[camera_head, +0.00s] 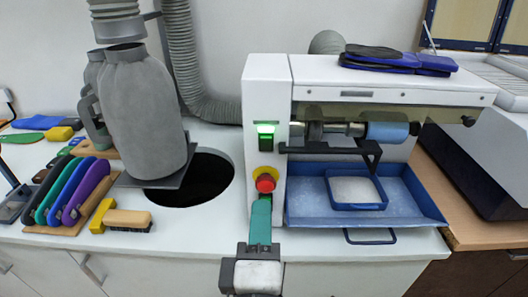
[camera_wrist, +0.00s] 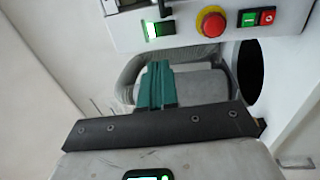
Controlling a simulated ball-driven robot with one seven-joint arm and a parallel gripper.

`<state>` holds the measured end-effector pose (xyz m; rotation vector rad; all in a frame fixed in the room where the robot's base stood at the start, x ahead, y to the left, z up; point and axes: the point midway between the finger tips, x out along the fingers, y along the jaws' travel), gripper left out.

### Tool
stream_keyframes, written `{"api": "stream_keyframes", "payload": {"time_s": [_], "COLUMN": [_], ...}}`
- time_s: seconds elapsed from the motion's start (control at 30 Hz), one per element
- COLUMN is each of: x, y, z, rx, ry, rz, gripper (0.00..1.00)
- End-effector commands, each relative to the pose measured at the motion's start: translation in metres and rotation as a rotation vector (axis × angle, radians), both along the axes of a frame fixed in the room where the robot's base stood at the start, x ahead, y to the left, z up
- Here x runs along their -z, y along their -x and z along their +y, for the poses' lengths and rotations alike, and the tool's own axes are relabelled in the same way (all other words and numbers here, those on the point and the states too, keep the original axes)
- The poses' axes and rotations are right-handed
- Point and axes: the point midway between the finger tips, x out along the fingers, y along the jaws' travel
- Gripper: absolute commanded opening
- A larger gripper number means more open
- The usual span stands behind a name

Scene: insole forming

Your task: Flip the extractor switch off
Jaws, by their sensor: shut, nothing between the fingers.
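A lit green rocker switch (camera_head: 265,135) sits high on the white front panel of the machine. It glows at one end, and it also shows at the top of the wrist view (camera_wrist: 158,29). Below it is a red emergency button (camera_head: 265,183) on a yellow base. The wrist view also shows a green and red push-button pair (camera_wrist: 257,17), which my gripper hides in the head view. The frames do not label which control is the extractor's. My gripper (camera_head: 262,203) is shut and empty, its teal fingers (camera_wrist: 158,65) in front of the panel, below the red button in the head view.
A blue tray (camera_head: 420,205) lies under the machine's roller (camera_head: 388,131) at right. A grey extractor hose (camera_head: 190,70) and grey bag (camera_head: 145,105) stand at left, beside a round dark hole (camera_head: 205,180).

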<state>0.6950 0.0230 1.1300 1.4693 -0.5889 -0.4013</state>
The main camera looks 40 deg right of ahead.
Motion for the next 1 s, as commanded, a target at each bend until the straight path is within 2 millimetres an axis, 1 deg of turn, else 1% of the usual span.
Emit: {"api": "stream_keyframes", "payload": {"time_s": [0.2, 0.37, 0.8, 1.0], "x": [0.0, -0.003, -0.015, -0.017], "y": [-0.002, -0.014, -0.08, -0.102], "z": [-0.002, -0.011, -0.061, -0.077], "rx": [0.001, 0.005, 0.005, 0.003], "ry": [-0.002, -0.002, -0.002, -0.002], "rz": [0.001, 0.001, 0.001, 0.001], "gripper": [0.0, 0.0, 0.0, 0.0]}}
